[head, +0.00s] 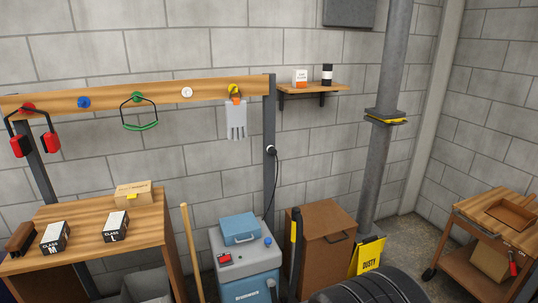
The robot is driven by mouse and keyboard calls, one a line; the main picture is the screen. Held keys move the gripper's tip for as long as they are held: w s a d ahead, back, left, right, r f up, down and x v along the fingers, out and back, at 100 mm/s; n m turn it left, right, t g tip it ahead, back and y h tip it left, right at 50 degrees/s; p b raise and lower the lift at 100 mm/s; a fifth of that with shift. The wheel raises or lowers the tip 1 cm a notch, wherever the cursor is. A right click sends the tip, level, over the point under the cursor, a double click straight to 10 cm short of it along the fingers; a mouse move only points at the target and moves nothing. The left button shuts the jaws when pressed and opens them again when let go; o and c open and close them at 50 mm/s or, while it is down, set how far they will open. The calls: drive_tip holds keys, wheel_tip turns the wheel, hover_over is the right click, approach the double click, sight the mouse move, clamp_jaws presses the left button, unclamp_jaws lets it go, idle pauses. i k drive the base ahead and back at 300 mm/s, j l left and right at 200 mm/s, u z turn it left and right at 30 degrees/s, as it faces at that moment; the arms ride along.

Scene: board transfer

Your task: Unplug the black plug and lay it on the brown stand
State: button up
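A brown box-like stand (318,260) with a flat top and a dark handle is on the floor just right of that machine, below and right of the plug. Its top looks bare except for the handle at its front edge. My gripper is not in view.
A black ribbed tyre-like shape (375,290) fills the bottom centre. A yellow sign (368,257) and a grey pipe (385,150) stand right of the stand. A wooden bench (90,240) is at left, a wooden cart (485,220) at right. A small shelf (315,90) hangs above.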

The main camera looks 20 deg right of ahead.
sight(143, 226)
drive_tip(key=i+z, duration=0.2)
drive_tip(key=z, duration=0.2)
drive_tip(key=i+z, duration=0.2)
drive_tip(key=z, duration=0.2)
drive_tip(key=i+j+z, duration=0.15)
drive_tip(key=z, duration=0.2)
drive_tip(key=i+j+z, duration=0.1)
drive_tip(key=i+j, duration=0.4)
drive_tip(key=i+j+z, duration=0.15)
drive_tip(key=i+j, duration=0.35)
drive_tip(key=i+j+z, duration=0.1)
drive_tip(key=i+j, duration=0.35)
drive_tip(key=j, duration=0.25)
